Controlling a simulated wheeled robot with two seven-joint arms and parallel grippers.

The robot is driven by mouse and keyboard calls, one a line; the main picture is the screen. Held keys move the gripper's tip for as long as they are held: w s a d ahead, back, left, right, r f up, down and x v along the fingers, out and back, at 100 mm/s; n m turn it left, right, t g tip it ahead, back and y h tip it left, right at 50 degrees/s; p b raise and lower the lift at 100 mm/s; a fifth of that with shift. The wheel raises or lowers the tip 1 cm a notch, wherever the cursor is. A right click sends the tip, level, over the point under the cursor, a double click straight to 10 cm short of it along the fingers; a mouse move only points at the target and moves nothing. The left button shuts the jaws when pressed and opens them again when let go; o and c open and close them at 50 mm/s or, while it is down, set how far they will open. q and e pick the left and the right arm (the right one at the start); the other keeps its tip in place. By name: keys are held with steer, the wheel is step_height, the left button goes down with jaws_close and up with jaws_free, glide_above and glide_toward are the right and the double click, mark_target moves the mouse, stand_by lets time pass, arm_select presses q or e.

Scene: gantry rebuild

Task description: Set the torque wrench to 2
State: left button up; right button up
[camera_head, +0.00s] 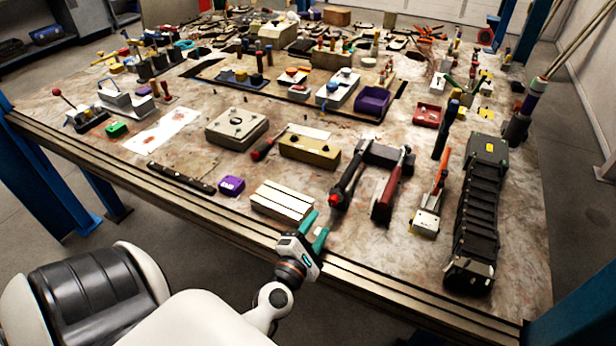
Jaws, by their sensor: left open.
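My left gripper (314,230) is over the table's front edge, with its two teal fingers apart and nothing seen between them. Just beyond it, a long tool with a black and red handle (345,187) leans toward me from a dark block, beside a dark red handle (387,194). A long dark bar-shaped tool (180,178) lies near the front edge at the left. I cannot tell for sure which of these is the torque wrench, and no setting scale or number can be read. My right gripper is not in view.
A pale grooved block (283,202) lies close to the left gripper's fingers. A purple box (231,185) and a tan block (310,150) are nearby. A black ribbed rack (478,215) stands at the right. The back of the table (110,170) is crowded.

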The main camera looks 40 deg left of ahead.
arm_select(q)
steer(key=b+v, duration=0.1)
steer(key=v, duration=0.4)
stand_by(0.4)
